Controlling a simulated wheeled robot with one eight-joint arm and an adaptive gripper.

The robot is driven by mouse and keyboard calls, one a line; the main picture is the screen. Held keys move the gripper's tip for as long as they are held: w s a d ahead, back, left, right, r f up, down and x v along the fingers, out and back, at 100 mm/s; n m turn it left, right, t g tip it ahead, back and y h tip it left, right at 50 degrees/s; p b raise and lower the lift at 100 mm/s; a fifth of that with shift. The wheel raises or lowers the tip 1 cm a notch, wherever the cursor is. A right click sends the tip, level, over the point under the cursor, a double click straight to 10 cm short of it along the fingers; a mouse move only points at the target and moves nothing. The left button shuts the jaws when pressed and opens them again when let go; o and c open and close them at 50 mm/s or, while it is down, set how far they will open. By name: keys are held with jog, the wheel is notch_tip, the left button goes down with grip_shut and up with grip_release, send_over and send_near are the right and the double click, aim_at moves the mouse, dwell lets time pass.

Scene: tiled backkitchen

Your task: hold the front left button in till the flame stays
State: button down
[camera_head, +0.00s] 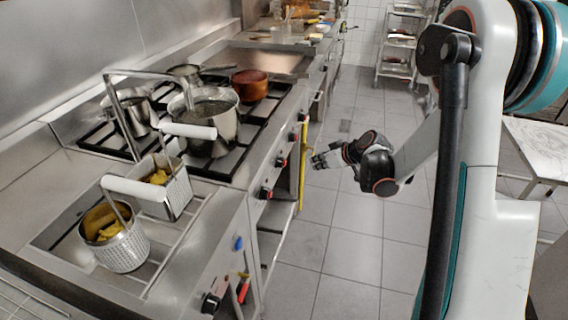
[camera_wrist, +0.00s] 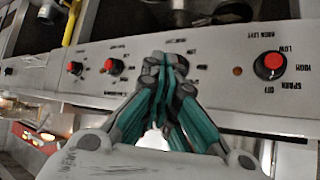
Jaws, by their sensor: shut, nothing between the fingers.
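The stove's front panel (camera_head: 272,170) carries a row of red-and-black knobs; the nearest knob (camera_head: 265,192) is at the panel's near end. In the wrist view the lettering is upside down, and a red knob (camera_wrist: 270,65) with printed settings sits right of my gripper. A small brown round spot (camera_wrist: 237,71), perhaps a button or lamp, is between them. My gripper (camera_head: 318,162) is shut and empty, in front of the panel. In the wrist view its closed fingertips (camera_wrist: 164,62) overlap the panel and hide part of it; I cannot tell whether they touch.
Pots, including a large steel pot (camera_head: 208,118) and a brown pot (camera_head: 250,84), stand on the burners. Fryer baskets (camera_head: 122,248) with yellow food are at the near left. A yellow pole-like thing (camera_head: 303,165) is by the stove front. The tiled floor (camera_head: 350,240) is clear.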

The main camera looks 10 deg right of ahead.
aim_at(285, 163)
notch_tip(285, 163, down, 8)
jog(key=w+d+n, duration=0.1)
jog(key=w+d, duration=0.1)
jog(key=d, duration=0.1)
jog(key=shift+r+t+y, duration=0.25)
jog(key=shift+t+y, duration=0.05)
jog(key=shift+t, duration=0.1)
jog(key=shift+w+a, duration=0.1)
jog(key=shift+w, duration=0.05)
jog(key=w+a, duration=0.4)
jog(key=a, duration=0.3)
jog(key=shift+w+a, duration=0.15)
jog(key=shift+a, duration=0.15)
dwell(1.1)
jog(key=shift+w+a, duration=0.2)
jog(key=shift+a, duration=0.15)
jog(key=shift+w+a, duration=0.2)
jog(key=shift+a, duration=0.1)
dwell(4.0)
